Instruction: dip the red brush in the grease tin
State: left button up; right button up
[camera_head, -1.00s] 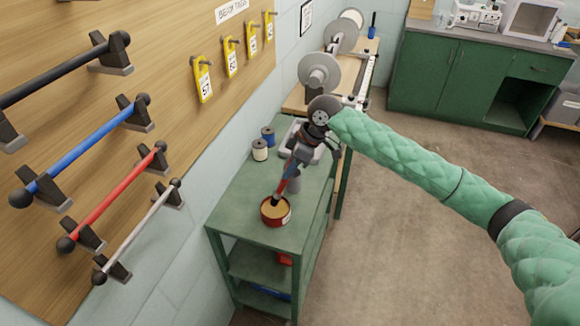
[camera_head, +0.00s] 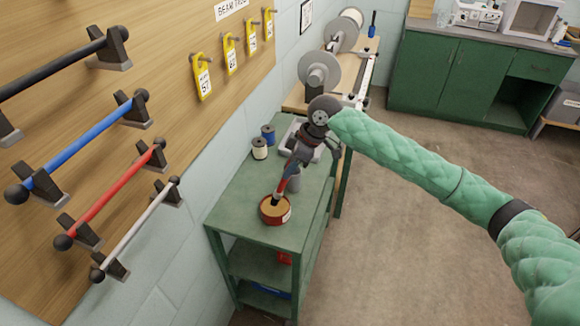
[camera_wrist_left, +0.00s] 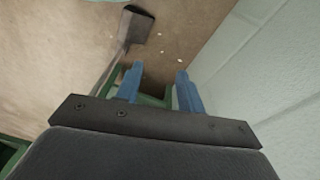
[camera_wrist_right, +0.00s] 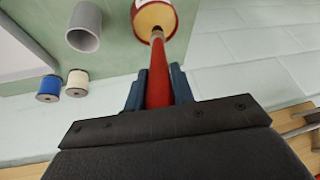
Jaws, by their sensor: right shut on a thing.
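The red brush (camera_wrist_right: 158,80) is held in my right gripper (camera_wrist_right: 159,82), whose blue fingers are shut on its handle. In the head view the right gripper (camera_head: 294,169) is over the green cart and the brush (camera_head: 283,184) slants down to the left. The brush's dark tip is at the grease tin (camera_head: 275,210), a round red tin with tan grease, on the cart's front end. In the right wrist view the tip overlaps the tin's opening (camera_wrist_right: 153,17); how deep it goes cannot be told. My left gripper (camera_wrist_left: 160,90) is open and empty, away from the cart top.
The green cart (camera_head: 238,205) also carries a blue spool (camera_head: 268,134), a cream spool (camera_head: 259,149) and a grey cup (camera_wrist_right: 85,27). A wall board with coloured rods stands to the left. Open floor (camera_head: 400,240) lies to the right.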

jog(key=shift+f, duration=0.3)
dwell(0.5)
jog(key=shift+f, duration=0.25)
dwell(0.6)
jog(key=shift+f+p, duration=0.15)
jog(key=shift+p, duration=0.2)
dwell(2.0)
